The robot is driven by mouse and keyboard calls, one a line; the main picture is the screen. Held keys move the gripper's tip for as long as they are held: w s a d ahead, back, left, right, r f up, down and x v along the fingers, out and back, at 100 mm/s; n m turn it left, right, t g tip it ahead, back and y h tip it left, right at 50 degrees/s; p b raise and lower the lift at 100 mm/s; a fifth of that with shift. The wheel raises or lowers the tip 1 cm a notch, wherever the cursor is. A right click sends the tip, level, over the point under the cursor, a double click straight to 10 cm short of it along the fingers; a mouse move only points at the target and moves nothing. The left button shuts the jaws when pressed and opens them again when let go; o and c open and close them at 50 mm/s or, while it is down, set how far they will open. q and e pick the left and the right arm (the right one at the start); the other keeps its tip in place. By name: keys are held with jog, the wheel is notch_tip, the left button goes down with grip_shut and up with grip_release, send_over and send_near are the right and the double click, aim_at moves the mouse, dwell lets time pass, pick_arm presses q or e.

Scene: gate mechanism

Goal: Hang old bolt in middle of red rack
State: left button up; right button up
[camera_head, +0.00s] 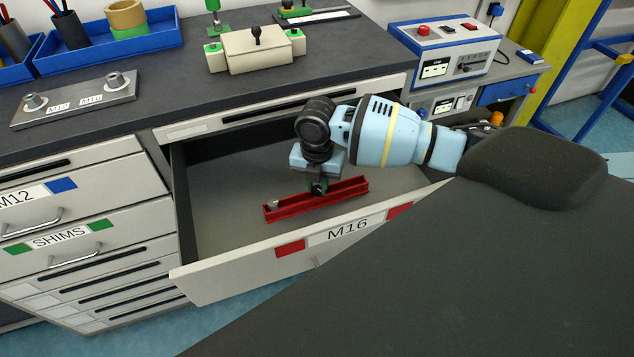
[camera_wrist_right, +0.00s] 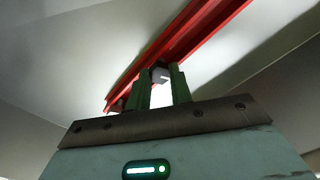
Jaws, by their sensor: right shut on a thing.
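The red rack (camera_head: 345,192) is a long narrow channel lying in the open M16 drawer; it also shows in the wrist view (camera_wrist_right: 205,30). My right gripper (camera_head: 319,188) reaches down to the rack near its middle. In the wrist view its green fingers (camera_wrist_right: 161,88) are shut on the old bolt (camera_wrist_right: 160,73), whose small grey head shows between the fingertips, close to the rack's rails. The rest of the bolt is hidden, and I cannot tell whether it rests on the rack. My left gripper is not in view.
A small pale piece (camera_head: 275,203) sits at the rack's left end. The drawer front (camera_head: 330,240) with its M16 label stands close to the rack. The drawer floor (camera_head: 225,190) is bare left of the rack. A metal plate (camera_head: 75,101) with two fittings lies on the bench.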

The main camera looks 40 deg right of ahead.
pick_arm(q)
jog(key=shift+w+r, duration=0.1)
pick_arm(e)
jog(key=shift+f, duration=0.1)
dwell(0.3)
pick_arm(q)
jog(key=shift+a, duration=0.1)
pick_arm(e)
jog(key=o, duration=1)
notch_tip(320, 180, up, 7)
jog(key=p, duration=0.3)
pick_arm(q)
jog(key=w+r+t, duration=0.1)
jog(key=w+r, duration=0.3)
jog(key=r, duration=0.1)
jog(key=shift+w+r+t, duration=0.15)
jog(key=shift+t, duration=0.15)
